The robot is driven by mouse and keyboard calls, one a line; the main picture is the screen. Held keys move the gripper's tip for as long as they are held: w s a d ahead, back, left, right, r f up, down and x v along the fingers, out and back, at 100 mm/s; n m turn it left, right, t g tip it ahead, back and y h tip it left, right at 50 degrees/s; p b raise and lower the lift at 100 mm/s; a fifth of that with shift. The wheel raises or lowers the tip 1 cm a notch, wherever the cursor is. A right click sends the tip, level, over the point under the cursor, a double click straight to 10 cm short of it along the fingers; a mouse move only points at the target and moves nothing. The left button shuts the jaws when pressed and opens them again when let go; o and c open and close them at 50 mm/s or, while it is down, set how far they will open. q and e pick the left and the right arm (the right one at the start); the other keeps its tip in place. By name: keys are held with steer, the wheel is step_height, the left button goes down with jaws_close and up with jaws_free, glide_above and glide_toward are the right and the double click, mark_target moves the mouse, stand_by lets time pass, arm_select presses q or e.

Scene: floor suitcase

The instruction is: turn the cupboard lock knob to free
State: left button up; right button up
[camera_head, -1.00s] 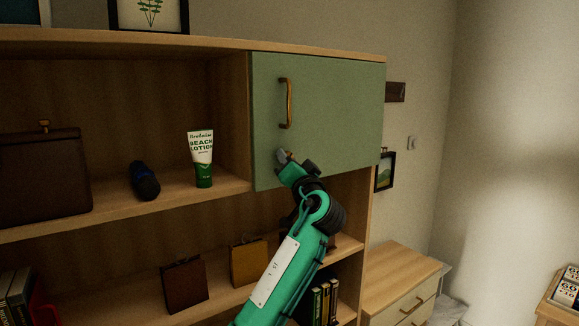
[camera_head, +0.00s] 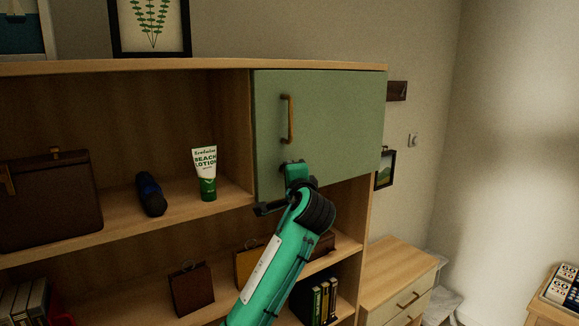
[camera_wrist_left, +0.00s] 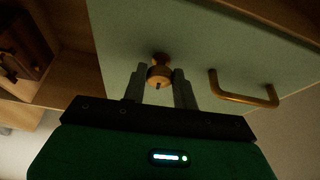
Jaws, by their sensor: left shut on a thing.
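The green cupboard door (camera_head: 330,125) is closed, at the upper right of the wooden shelf unit. It also fills much of the left wrist view (camera_wrist_left: 215,40). The brass lock knob (camera_wrist_left: 159,72) sits on the door in the left wrist view, with a dark mark on its face. My left gripper (camera_wrist_left: 159,88) is shut on the knob, one finger on each side. In the head view my left gripper (camera_head: 293,164) is at the door's lower left part and hides the knob. My right gripper is not in view.
The brass door handle (camera_head: 290,119) is just above my left gripper. A lotion tube (camera_head: 206,175), a dark blue cylinder (camera_head: 150,194) and a brown bag (camera_head: 48,203) stand or lie on the shelf at left. A drawer unit (camera_head: 396,278) is at lower right.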

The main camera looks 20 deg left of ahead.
arm_select(q)
steer(key=shift+r+m+p, duration=0.1)
steer(key=shift+m+p, duration=0.25)
steer(key=shift+m, duration=0.05)
stand_by(0.4)
steer(key=o, duration=1)
steer(key=shift+c, duration=0.2)
steer(key=b+v, duration=0.7)
steer(key=v, duration=0.6)
steer(key=shift+s+d+r, duration=0.2)
steer(key=shift+s, duration=0.15)
